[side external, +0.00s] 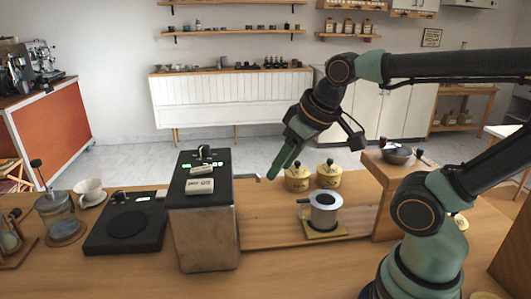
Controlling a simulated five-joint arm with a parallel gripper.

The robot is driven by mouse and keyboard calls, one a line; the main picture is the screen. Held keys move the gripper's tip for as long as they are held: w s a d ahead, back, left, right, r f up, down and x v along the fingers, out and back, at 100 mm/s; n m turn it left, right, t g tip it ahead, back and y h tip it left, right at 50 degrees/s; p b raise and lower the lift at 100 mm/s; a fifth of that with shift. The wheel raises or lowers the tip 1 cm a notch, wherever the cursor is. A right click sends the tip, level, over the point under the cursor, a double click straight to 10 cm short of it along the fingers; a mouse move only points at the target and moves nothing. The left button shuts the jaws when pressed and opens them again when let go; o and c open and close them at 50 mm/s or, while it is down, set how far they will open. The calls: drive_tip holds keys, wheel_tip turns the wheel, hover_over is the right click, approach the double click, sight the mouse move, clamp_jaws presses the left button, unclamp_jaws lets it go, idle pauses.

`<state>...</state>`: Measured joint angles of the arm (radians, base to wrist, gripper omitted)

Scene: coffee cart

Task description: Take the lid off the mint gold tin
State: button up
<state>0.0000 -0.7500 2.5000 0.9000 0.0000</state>
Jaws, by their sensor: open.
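Two yellow-gold tins stand near the back edge of the counter, a left tin (298,183) and a right tin (329,180). Each has a lid on it with a dark knob on top. The labels are too small to tell which is the mint one. My gripper (274,174) points down and to the left, with its green fingers just left of the left tin. It is open and holds nothing that I can see. I cannot tell how far in depth it is from the tin.
A metal cup with a dark rim (324,213) stands on a small mat in front of the tins. A tall black-topped box (207,235) stands left of them. A wooden stand (384,205) bears a bowl (397,156) at right. Bare counter lies at front centre.

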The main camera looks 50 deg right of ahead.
drive_tip(key=shift+o, duration=0.3)
drive_tip(key=o, duration=0.7)
drive_tip(key=shift+o, duration=0.2)
drive_tip(key=m+g, duration=0.6)
drive_tip(key=m, duration=1.2)
hover_over(330, 159)
wheel_tip(330, 159, down, 7)
drive_tip(key=f, duration=0.6)
drive_tip(key=shift+s+f, duration=0.2)
drive_tip(key=shift+s, duration=0.2)
drive_tip(key=shift+w+a+f, duration=0.1)
drive_tip(key=shift+w+f, duration=0.05)
drive_tip(key=shift+f, duration=1.25)
drive_tip(key=shift+w+f, duration=0.15)
drive_tip(key=shift+f, duration=1.2)
